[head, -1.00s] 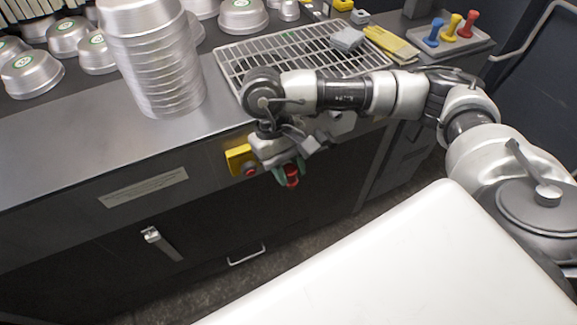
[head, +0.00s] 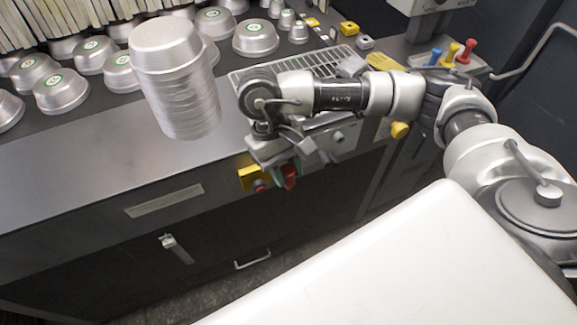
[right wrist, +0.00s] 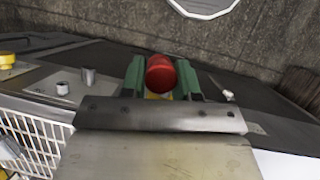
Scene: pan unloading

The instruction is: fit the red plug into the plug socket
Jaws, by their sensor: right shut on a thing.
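My right gripper (head: 284,174), with green fingertips, is shut on the red plug (head: 290,177) in front of the counter's front face. In the right wrist view the round red end of the plug (right wrist: 160,74) sits between the green fingers (right wrist: 160,82). In the head view the plug is just right of a yellow box (head: 249,176) with a red button. I cannot make out the plug socket for certain; my arm and gripper hide part of the counter front. My left gripper is not in view.
A tall stack of metal pans (head: 178,85) stands on the counter, with several more pans behind. A wire rack (head: 245,75) lies partly behind my right arm. Blue, yellow and red handled items (head: 452,54) stand at the back right. A yellow knob (head: 400,130) is on the counter front.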

